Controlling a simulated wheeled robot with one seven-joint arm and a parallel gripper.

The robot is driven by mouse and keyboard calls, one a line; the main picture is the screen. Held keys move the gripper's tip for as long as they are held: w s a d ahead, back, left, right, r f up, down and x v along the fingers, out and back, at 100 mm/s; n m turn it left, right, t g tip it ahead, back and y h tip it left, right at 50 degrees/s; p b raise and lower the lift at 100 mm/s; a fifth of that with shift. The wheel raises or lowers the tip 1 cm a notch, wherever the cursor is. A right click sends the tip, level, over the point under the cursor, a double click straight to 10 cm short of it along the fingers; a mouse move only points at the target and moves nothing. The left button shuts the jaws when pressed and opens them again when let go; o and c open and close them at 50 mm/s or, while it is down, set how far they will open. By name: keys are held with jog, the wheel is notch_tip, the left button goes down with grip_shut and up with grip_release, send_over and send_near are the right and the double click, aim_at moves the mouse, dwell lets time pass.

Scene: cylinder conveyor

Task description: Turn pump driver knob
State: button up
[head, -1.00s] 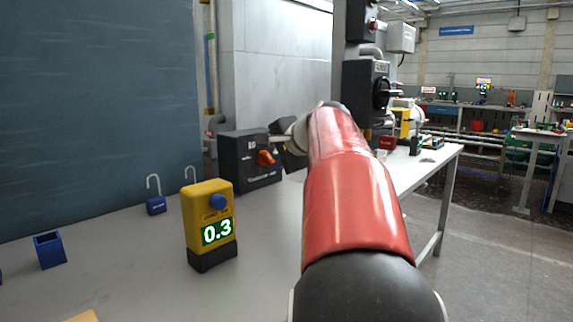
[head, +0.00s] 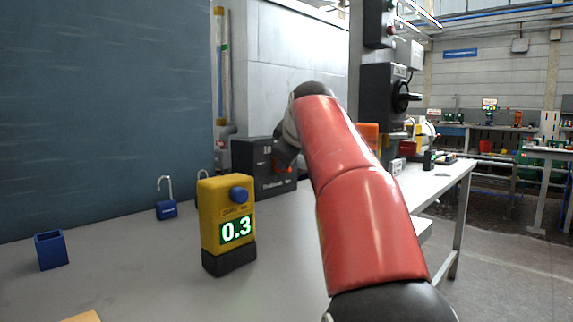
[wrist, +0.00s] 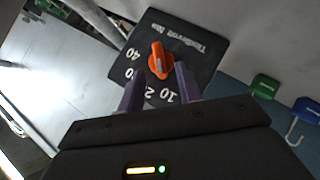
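The pump driver is a dark box (head: 252,176) at the back of the grey table in the head view. In the wrist view its black face (wrist: 197,48) fills the upper middle, with white numbers and lettering that I cannot read fully. Its orange knob (wrist: 160,58) sticks up from that face. My gripper (wrist: 160,69) is open, with its two purple-grey fingers apart on either side of the knob's near end. I cannot tell whether they touch it. In the head view my gripper and wrist cover most of the knob.
A yellow meter (head: 226,213) reading 0.3 stands on the table, left of my arm. A blue padlock (head: 167,209) and an open blue box (head: 51,251) are further left. A green padlock (wrist: 265,86) lies near the driver.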

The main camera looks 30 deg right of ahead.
jog(key=x, duration=0.4)
grip_shut()
